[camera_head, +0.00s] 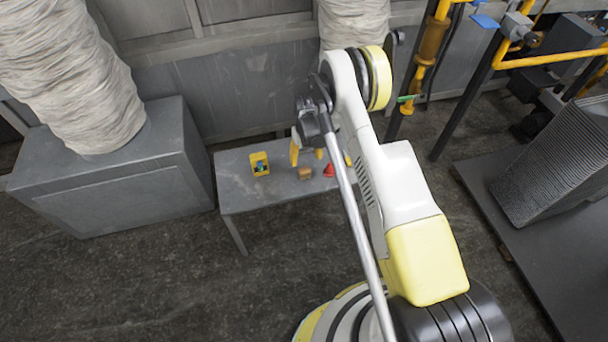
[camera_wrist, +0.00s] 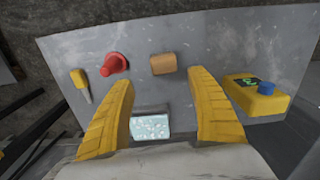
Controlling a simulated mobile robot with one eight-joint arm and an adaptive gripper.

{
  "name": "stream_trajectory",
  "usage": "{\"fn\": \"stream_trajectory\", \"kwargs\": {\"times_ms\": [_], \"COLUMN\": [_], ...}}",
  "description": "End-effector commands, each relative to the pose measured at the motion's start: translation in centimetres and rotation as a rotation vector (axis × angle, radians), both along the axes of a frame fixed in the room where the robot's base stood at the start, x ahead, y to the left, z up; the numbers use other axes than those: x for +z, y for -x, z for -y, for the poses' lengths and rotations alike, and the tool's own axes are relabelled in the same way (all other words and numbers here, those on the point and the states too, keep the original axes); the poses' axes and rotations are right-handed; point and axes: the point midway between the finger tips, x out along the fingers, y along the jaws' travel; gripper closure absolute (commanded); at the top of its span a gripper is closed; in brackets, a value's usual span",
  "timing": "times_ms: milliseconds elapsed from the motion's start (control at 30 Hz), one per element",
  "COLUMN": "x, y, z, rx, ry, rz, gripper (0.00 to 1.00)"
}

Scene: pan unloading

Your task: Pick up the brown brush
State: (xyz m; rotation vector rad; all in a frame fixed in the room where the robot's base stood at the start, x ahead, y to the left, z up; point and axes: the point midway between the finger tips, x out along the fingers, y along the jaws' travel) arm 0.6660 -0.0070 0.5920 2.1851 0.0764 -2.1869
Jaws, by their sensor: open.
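A small brown block (camera_head: 305,174), the only brown item I see and likely the brush, lies on the grey table. No bristles can be made out. In the wrist view the brown block (camera_wrist: 163,64) lies just beyond the fingertips, roughly in line with the gap between them. My gripper (camera_wrist: 161,78) is open, with its yellow fingers spread and nothing held. In the head view my gripper (camera_head: 307,153) hangs over the table near the block, partly covered by my arm.
On the grey table (camera_head: 240,190) are a yellow box with a blue knob (camera_wrist: 258,97), a red cone-like item (camera_wrist: 115,63) and a yellow-handled tool (camera_wrist: 80,84). A pale speckled block (camera_wrist: 150,122) shows between the fingers. A grey cabinet (camera_head: 120,185) stands left.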

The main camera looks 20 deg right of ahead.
Motion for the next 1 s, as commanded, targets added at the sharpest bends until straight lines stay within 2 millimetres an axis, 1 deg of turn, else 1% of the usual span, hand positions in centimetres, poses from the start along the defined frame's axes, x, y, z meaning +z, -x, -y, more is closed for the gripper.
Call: {"fn": "stream_trajectory", "kwargs": {"times_ms": [33, 167, 233, 400, 467, 533, 700, 733, 767, 800, 867, 900, 933, 1000], "x": [-0.9, -1.8, -2.6, -5.4, -6.1, -6.5, -6.3, -6.3, -6.3, -6.3, -6.3, -6.3, -6.3, -6.3], "y": [0.0, 0.1, 0.3, 0.8, 0.8, 0.8, 0.8, 0.8, 0.8, 0.8, 0.8, 0.8, 0.8, 0.8], "z": [0.0, -0.1, -0.3, -0.7, -0.7, -0.7, -0.7, -0.7, -0.7, -0.7, -0.7, -0.7, -0.7, -0.7], "rx": [0.000, 0.000, 0.001, 0.000, 0.000, 0.000, 0.000, 0.000, 0.000, 0.000, 0.000, 0.000, 0.000, 0.000], "ry": [0.000, 0.000, 0.000, 0.000, 0.000, 0.000, 0.000, 0.000, 0.000, 0.000, 0.000, 0.000, 0.000, 0.000], "rz": [0.000, 0.000, 0.001, 0.001, 0.001, 0.001, 0.001, 0.001, 0.001, 0.001, 0.001, 0.001, 0.001, 0.001], "gripper": [0.33, 0.33, 0.33, 0.33, 0.33, 0.33, 0.33, 0.35, 0.44, 0.57, 0.75, 0.87, 0.90, 0.91]}}
